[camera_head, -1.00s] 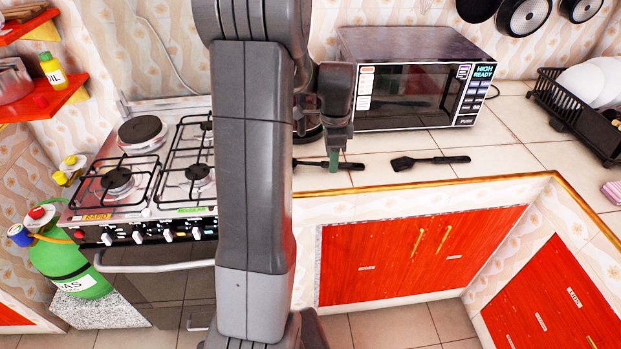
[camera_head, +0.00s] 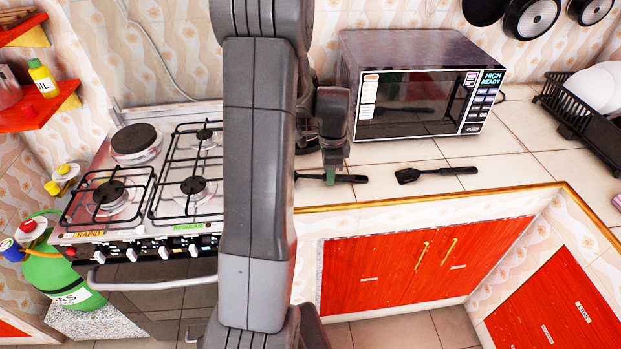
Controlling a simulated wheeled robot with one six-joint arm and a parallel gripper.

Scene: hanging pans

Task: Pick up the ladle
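A black spatula (camera_head: 436,174) lies apart on the counter to the right.
A microwave (camera_head: 420,85) stands close behind the utensils. A gas stove (camera_head: 150,185) is to the left. A black dish rack (camera_head: 580,115) with white plates is at the far right. Pans (camera_head: 530,17) hang above. The counter (camera_head: 510,145) between spatula and rack is clear.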

